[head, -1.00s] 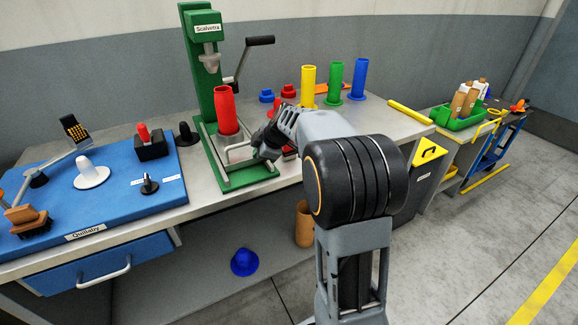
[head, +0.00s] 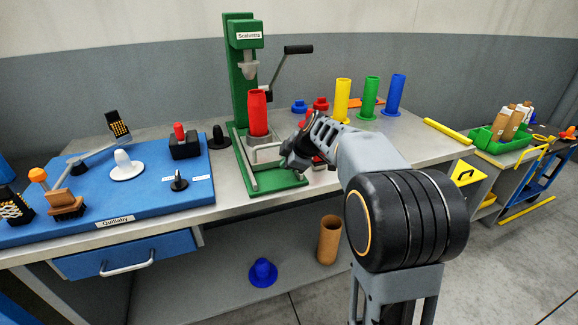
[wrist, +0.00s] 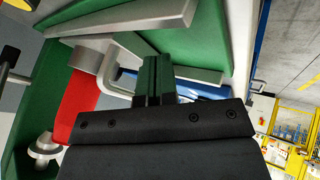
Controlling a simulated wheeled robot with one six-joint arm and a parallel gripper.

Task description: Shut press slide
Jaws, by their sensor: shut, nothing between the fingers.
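The green press (head: 242,75) labelled Scalvetra stands upright on the bench. A red tube (head: 258,113) stands on its slide, below and slightly in front of the grey ram (head: 248,70). The slide's grey bar handle (head: 268,151) faces the front; it also shows in the wrist view (wrist: 112,72), close beside my fingers. My gripper (head: 288,160) is shut and empty at the right of the handle, low over the green base. In the wrist view my gripper (wrist: 155,68) points at the press, with the red tube (wrist: 82,105) to its left. I cannot tell whether it touches the handle.
The press's crank lever (head: 285,65) sticks out to the right. A blue board (head: 90,190) with fixtures lies on the left. Yellow (head: 342,98), green (head: 370,97) and blue (head: 395,94) tubes stand behind my arm. The bench's front edge is near the press base.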

